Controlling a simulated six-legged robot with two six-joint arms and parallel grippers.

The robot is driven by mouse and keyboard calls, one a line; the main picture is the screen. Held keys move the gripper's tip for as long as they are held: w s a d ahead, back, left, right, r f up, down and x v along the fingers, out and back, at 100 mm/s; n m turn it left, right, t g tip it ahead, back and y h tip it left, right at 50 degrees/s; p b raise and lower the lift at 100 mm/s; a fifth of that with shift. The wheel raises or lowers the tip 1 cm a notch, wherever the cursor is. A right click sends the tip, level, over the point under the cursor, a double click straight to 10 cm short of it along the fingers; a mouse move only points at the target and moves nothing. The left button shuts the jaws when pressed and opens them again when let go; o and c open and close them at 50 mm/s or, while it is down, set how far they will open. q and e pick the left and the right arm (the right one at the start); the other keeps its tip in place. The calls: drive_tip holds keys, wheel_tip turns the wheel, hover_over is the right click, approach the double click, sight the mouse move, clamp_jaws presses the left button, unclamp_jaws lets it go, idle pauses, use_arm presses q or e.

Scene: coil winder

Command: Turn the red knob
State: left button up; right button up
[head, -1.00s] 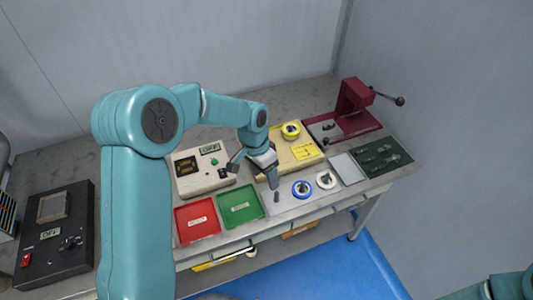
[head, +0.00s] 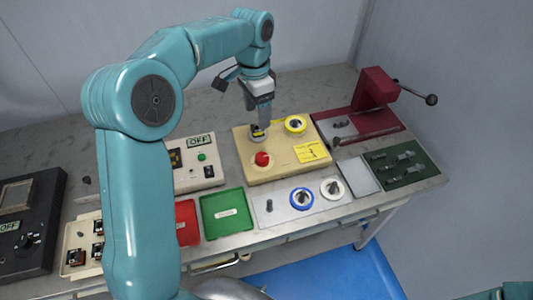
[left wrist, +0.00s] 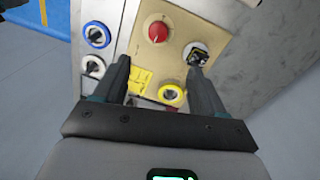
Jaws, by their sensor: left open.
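The red knob (head: 263,158) sits on the front left part of the cream winder box (head: 275,172). In the left wrist view the red knob (left wrist: 158,31) shows a pale pointer line and lies beyond the fingertips, with nothing between it and the camera. My left gripper (head: 259,130) hangs above the back left part of the box, behind the knob and apart from it. In the left wrist view my left gripper (left wrist: 160,62) is open and its fingers are spread, with nothing held. A dark spindle piece (left wrist: 197,54) lies near its right fingertip.
A yellow spool (head: 295,124) and a yellow label (head: 310,152) are on the box. Blue-rimmed (head: 301,197) and white (head: 332,188) spools stand on a plate in front. A maroon press (head: 375,92) is at right, and a green tray (head: 223,213) is at front left.

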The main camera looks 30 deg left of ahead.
sight(261, 157)
use_arm(q)
drive_tip(key=f, duration=1)
drive_tip(key=d+f, duration=0.1)
drive_tip(key=f, duration=0.4)
drive_tip(key=shift+s+f+p, duration=0.3)
drive_tip(key=shift+p, duration=0.1)
drive_tip(key=shift+w+d+f, duration=0.1)
drive_tip(key=shift+f, duration=0.35)
drive_tip(key=c, duration=1.1)
